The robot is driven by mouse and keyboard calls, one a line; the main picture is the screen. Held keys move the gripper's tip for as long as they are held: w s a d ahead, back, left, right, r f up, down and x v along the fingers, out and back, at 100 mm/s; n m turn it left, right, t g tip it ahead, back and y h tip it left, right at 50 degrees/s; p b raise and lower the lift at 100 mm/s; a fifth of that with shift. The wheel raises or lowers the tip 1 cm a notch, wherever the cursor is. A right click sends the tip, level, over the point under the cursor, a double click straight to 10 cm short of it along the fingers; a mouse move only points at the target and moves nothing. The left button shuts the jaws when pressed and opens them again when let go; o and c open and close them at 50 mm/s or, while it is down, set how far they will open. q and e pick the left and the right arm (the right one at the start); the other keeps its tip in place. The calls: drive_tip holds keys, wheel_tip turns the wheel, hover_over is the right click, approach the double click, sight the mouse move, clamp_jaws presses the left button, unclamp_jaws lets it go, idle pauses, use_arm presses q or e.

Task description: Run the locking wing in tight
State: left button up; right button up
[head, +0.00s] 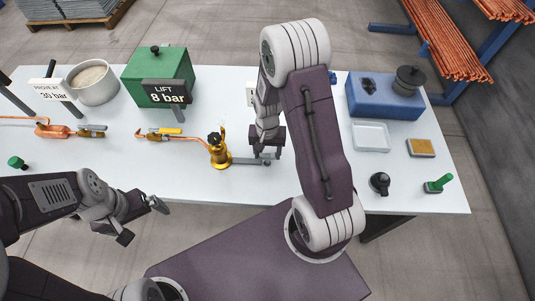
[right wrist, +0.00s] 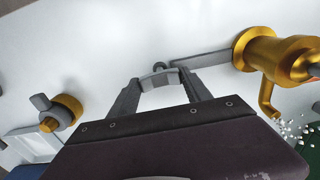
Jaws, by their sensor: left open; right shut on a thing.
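A brass device (head: 220,153) with a dark top stands upright on the table in the head view. A flat grey bar (head: 245,160) runs right from it to my right gripper (head: 265,156). In the right wrist view, the gripper (right wrist: 160,88) is shut on a small curved grey piece (right wrist: 160,78) by the bar's far end. I cannot tell whether this piece is the locking wing. A separate brass fitting with a grey wing (right wrist: 60,112) lies left of the fingers there; my right arm seems to hide it in the head view. My left gripper (head: 143,220) is open and empty before the table's front edge.
The front left-middle is clear. White bits (right wrist: 290,130) show below the brass spout.

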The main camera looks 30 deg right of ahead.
sight(267, 154)
drive_tip(key=o, duration=1.3)
wheel_tip(267, 154, up, 7)
drive_tip(key=p, duration=0.6)
drive_tip(key=shift+r+p, duration=0.15)
drive_tip(key=shift+p, duration=0.2)
drive_tip(key=shift+f, duration=0.25)
